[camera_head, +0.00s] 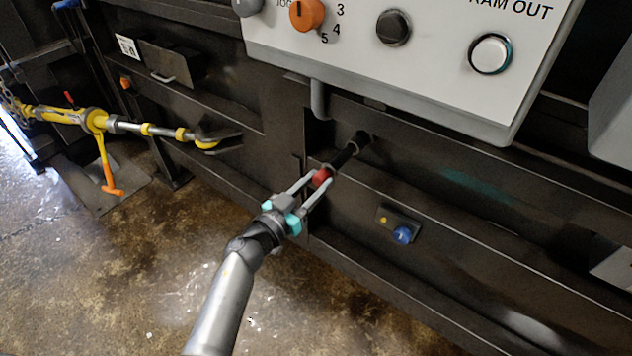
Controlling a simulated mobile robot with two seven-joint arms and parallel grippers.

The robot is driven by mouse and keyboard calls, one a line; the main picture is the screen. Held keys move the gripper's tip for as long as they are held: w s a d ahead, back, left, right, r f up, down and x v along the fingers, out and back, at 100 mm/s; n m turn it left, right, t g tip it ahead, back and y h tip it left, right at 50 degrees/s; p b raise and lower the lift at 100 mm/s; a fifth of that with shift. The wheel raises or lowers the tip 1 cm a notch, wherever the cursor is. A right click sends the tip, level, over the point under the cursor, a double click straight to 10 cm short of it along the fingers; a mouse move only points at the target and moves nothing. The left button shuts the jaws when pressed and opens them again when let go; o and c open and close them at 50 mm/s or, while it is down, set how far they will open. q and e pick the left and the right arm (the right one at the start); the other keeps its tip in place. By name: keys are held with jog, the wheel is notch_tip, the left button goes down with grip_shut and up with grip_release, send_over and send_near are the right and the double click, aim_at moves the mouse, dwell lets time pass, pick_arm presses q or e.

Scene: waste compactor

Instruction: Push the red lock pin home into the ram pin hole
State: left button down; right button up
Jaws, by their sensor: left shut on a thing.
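The red lock pin (321,177) shows its red head between the fingertips of my left gripper (319,183). The gripper is shut on the red head. A dark shaft (345,155) runs from the head up and to the right to a dark round end (362,137) at the machine's face. I cannot tell how far the shaft sits in the ram pin hole, and the hole itself is not clearly visible. My right gripper is not in view.
A light control panel (440,70) with knobs and a button overhangs above. A blue knob on a small plate (402,235) is right of the gripper. A yellow ratchet bar (95,120) with an orange-handled lever is at left. Stained floor (130,260) is open below.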

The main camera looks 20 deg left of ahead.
aim_at(340, 160)
pick_arm(q)
jog(key=shift+r, duration=0.15)
jog(key=shift+p, duration=0.6)
dwell(0.6)
jog(key=shift+x, duration=0.85)
jog(key=shift+b+x, duration=0.3)
jog(key=shift+x, duration=1.35)
jog(key=shift+b+x, duration=0.7)
jog(key=shift+x, duration=1.5)
dwell(0.5)
jog(key=shift+c, duration=2.1)
grip_release()
jog(key=shift+s+f, duration=0.1)
jog(key=shift+f, duration=0.2)
jog(key=shift+c, duration=0.4)
